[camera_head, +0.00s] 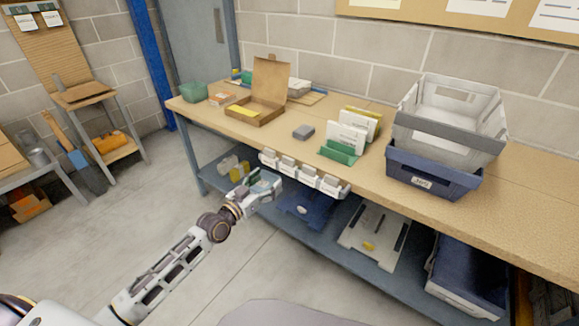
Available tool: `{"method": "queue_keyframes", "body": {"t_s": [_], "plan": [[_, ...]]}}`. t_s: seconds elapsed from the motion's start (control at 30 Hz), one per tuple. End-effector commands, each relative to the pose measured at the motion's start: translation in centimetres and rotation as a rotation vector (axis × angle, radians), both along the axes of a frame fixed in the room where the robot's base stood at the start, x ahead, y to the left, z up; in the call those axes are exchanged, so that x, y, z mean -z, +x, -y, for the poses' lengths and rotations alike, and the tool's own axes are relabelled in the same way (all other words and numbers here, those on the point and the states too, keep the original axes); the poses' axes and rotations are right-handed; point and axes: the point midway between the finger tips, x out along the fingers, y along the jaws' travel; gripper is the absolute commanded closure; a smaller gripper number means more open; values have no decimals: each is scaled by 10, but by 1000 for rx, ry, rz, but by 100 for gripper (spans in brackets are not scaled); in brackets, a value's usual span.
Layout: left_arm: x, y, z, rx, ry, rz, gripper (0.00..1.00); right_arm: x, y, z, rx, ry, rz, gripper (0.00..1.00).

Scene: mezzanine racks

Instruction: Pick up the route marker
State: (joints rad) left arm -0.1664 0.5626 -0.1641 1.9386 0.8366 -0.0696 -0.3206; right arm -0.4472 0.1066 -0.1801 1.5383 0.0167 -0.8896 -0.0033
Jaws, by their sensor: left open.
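I cannot tell for sure which thing is the route marker. A small grey block (303,132) lies on the wooden workbench (222,125), near its middle. White cards (347,138) stand in a green holder (338,153) to the right of it, with a yellow piece behind. A yellow piece (242,111) lies in an open cardboard box (270,105). My left gripper (272,184) is open, in front of the bench's front edge and close to a row of small white bins (305,174). Its fingertips are small and partly lost against the bins. My right gripper is not in view.
A grey crate (449,133) sits in a blue crate (431,175) on the bench's right. A green bin (193,92) stands at the far left end. The lower shelf (216,164) holds several bins and cases.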

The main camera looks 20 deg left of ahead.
Motion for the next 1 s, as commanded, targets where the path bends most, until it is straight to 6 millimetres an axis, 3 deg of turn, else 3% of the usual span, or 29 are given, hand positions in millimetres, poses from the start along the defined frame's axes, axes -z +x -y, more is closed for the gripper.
{"method": "queue_keyframes", "body": {"t_s": [0.37,1.0], "plan": [[1,7,2,-2,-1,1,29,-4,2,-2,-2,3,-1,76],[1,52,18,-2,-1,0,29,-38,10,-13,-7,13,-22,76]]}}
